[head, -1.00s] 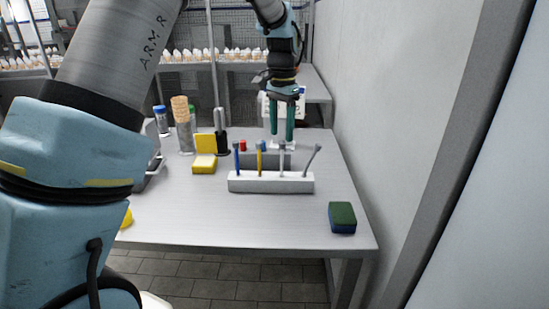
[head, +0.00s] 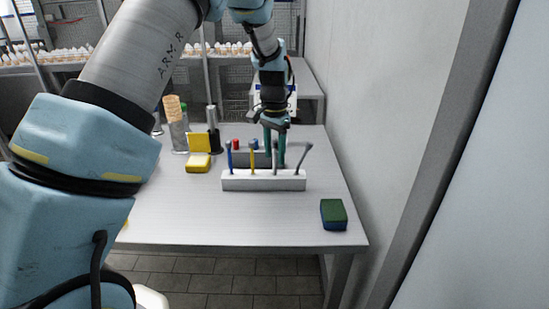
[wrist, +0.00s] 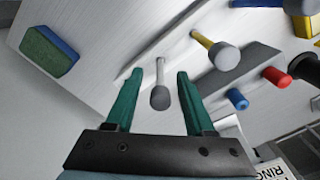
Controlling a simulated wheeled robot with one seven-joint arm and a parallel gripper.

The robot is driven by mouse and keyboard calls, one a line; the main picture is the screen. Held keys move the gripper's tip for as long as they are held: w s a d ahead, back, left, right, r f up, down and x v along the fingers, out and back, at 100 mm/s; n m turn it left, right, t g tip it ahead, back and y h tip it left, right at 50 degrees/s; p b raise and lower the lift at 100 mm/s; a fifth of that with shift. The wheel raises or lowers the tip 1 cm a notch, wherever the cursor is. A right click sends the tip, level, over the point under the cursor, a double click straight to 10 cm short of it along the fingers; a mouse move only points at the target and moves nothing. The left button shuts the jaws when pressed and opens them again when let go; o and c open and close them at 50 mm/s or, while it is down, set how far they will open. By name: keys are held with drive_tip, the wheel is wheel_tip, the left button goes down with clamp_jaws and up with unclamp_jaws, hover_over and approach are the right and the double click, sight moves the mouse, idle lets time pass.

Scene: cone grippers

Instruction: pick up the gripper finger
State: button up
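A white rack (head: 264,181) on the table holds several slim upright tools. None is clearly marked as the gripper finger, so I cannot tell which piece it is. One grey round-headed tool (wrist: 160,97) shows between my gripper's fingers in the wrist view. A yellow-handled tool with a grey head (wrist: 223,55) is to its right. In the head view a blue tool (head: 230,158) stands at the left and a grey tool (head: 302,158) leans at the right. My gripper (head: 275,160) points down just behind the tools. Its green fingers (wrist: 160,72) are apart, with no visible contact.
A green and blue sponge (head: 334,214) lies front right. Yellow blocks (head: 198,163), clear cylinders (head: 178,135) and a black holder (head: 214,142) stand left of the rack. A grey bin (wrist: 245,68) sits close behind the rack. A wall is at right.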

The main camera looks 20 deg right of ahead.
clamp_jaws()
drive_tip(key=shift+r, duration=0.1)
idle(0.5)
